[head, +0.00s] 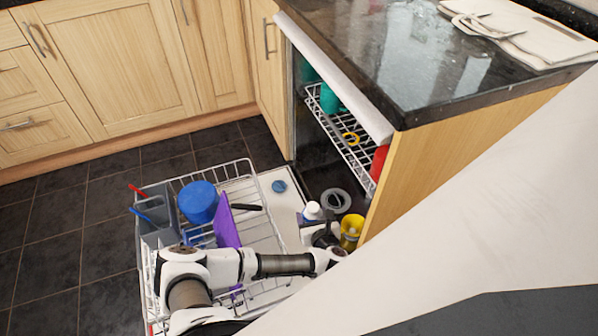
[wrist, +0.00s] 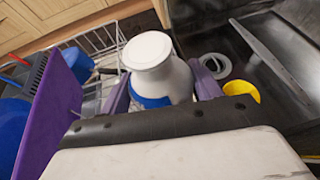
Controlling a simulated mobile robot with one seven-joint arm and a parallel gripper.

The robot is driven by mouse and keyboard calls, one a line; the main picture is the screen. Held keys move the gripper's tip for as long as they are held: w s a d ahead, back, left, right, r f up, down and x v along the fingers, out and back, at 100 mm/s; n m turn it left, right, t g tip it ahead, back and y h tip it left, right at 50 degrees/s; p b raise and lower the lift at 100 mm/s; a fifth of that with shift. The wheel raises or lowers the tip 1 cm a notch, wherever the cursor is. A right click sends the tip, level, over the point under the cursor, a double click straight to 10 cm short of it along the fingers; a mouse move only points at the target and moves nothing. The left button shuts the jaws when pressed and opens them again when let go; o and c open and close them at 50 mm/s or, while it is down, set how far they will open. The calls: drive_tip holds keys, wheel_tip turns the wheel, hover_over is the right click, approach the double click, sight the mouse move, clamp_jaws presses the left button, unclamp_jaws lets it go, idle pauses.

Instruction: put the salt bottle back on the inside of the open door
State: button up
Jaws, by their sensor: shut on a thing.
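The salt bottle (head: 312,210), white with a blue part, shows just past the end of my arm in the head view. In the wrist view the bottle (wrist: 150,52) is large, with its white end toward the camera. My gripper (head: 324,234) is shut on it, and its purple fingers (wrist: 162,88) lie on either side. The open dishwasher door (head: 289,207) lies folded down, its pale inside facing up, partly under the wire rack. The bottle is over or beside the door's right part; I cannot tell whether it touches.
A wire rack (head: 240,167) holds a blue tub (head: 198,202), a purple board (head: 226,222) and a grey cutlery basket (head: 157,222). A blue disc (head: 279,186) lies on the door. A grey ring (head: 336,201) and a yellow cup (head: 351,232) are close right of the bottle.

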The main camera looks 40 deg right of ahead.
wheel_tip(320, 180, down, 19)
drive_tip(key=b, duration=0.5)
drive_tip(key=shift+f+b, duration=0.2)
drive_tip(key=shift+b, duration=0.1)
drive_tip(key=shift+f, duration=0.15)
drive_tip(key=o, duration=1.4)
drive_tip(key=p+v, duration=0.3)
drive_tip(key=v, duration=0.9)
drive_tip(key=shift+p, duration=0.3)
drive_tip(key=shift+s, duration=0.1)
